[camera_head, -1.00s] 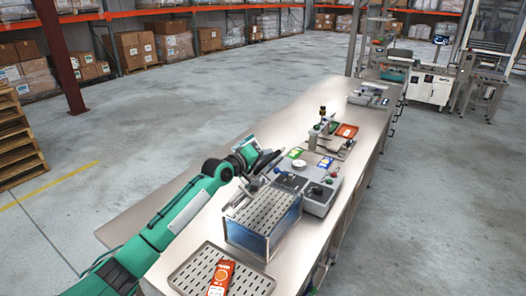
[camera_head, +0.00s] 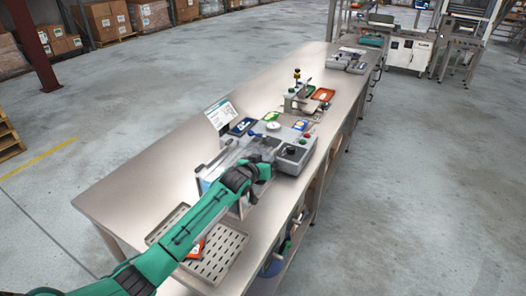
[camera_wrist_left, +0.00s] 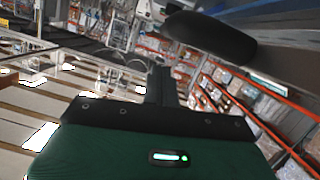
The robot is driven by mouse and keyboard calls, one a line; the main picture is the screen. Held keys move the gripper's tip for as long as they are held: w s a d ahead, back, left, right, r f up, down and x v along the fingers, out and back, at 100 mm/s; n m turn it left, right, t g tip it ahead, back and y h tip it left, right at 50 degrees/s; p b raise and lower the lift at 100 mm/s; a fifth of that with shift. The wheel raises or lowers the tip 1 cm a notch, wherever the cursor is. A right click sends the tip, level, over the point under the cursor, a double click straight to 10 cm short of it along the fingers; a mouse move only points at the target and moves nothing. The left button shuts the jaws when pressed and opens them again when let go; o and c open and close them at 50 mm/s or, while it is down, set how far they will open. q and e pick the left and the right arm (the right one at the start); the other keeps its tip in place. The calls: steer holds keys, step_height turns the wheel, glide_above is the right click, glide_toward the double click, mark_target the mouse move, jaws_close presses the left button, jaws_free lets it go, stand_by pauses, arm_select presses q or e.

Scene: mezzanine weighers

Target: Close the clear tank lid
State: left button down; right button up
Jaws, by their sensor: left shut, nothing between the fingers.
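The clear tank (camera_head: 203,184) stands on the bench, bluish and box-shaped, largely hidden behind my left arm. A slanted pale strip shows at its upper left; I cannot tell if this is the lid's edge, and the lid's angle is unclear. My left gripper (camera_head: 266,163) is over the tank's right side, beside the grey control unit, its fingers mostly hidden by the wrist. It is shut and empty. In the left wrist view a dark finger (camera_wrist_left: 212,36) shows near the top. My right gripper is out of view.
A perforated tray (camera_head: 222,262) with an orange meter (camera_head: 193,250) lies in front of the tank. The grey control unit (camera_head: 293,158) with knobs stands right of it. A white card (camera_head: 220,113) stands behind. The bench's left side (camera_head: 135,190) is clear.

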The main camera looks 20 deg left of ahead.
arm_select(q)
steer(key=shift+s+d+f+m+y+b, duration=0.15)
steer(key=shift+f+m, duration=0.1)
steer(key=shift+f, duration=0.3)
steer(key=shift+w+f+m+y+b, duration=0.1)
steer(key=shift+f+m+b, duration=0.1)
steer(key=shift+f, duration=0.4)
steer(key=shift+s+d+f+m+y+b, duration=0.15)
steer(key=shift+f+m, duration=0.1)
steer(key=shift+f, duration=0.3)
steer(key=shift+f, duration=0.1)
steer(key=shift+w, duration=0.1)
steer(key=s+a+r, duration=0.2)
steer(key=s+r, duration=0.4)
steer(key=s, duration=0.3)
steer(key=shift+s+a+r, duration=0.15)
steer(key=shift+a+r, duration=0.2)
steer(key=shift+r, duration=0.05)
